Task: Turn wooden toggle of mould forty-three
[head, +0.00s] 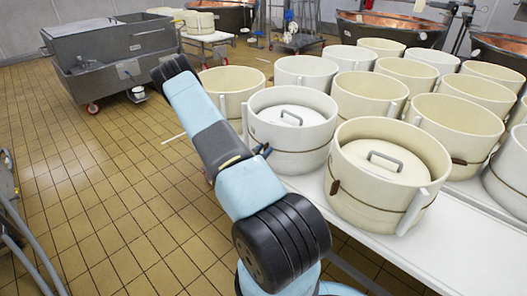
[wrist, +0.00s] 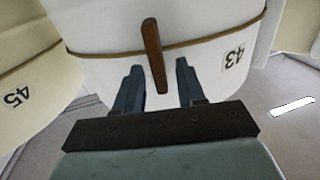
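Mould forty-three (wrist: 100,30) is a cream tub with a cord around it and a tilted "43" label (wrist: 234,58). Its wooden toggle (wrist: 153,55) is a brown bar lying across the cord, slightly tilted and nearly along the tub's height. My gripper (wrist: 158,66) is open, with one dark finger on each side of the toggle's lower part. Gaps show between toggle and fingers; contact with the tub cannot be told. In the head view, dark finger-like parts (head: 262,150) show beside a lidded mould (head: 290,136); its number is not readable there.
A mould labelled 45 (wrist: 32,85) stands close at left in the wrist view. Several moulds crowd the white table (head: 440,240), including another lidded one (head: 375,195). A grey vat (head: 110,50) stands on the tiled floor, which has free room at left (head: 90,190).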

